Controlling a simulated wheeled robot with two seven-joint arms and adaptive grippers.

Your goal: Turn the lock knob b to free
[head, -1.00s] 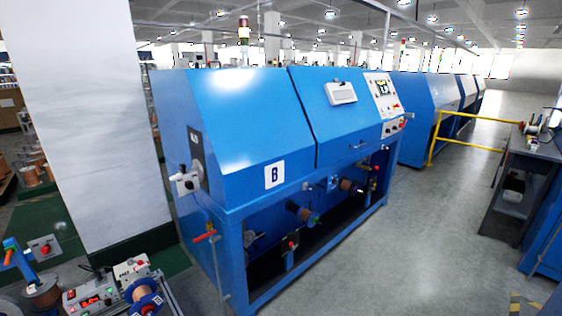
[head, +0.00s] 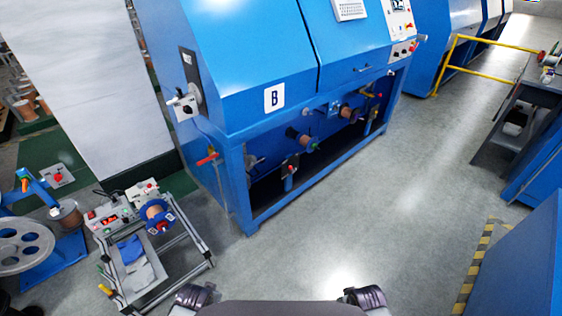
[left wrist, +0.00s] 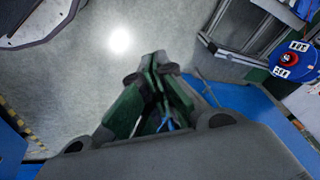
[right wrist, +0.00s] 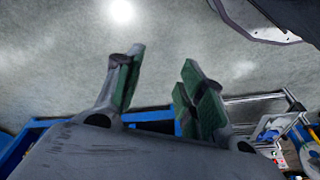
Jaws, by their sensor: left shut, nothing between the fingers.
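The blue machine marked B (head: 225,100) stands ahead in the head view. On its left end, a black plate carries a light grey handle-like knob (head: 186,102). A red lever (head: 207,159) sits below it. No label naming lock knob b is readable, so I cannot tell which control it is or its setting. My left gripper (left wrist: 157,62) is shut and empty over the floor in the left wrist view. My right gripper (right wrist: 163,58) is open and empty over the floor in the right wrist view.
A wheeled cart (head: 172,268) with control boxes and a blue spool (head: 157,214) stands at lower left, close to the machine. A white pillar (head: 85,80) is behind it. A yellow rail (head: 455,65) and a blue cabinet (head: 520,265) are at right. The middle floor is clear.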

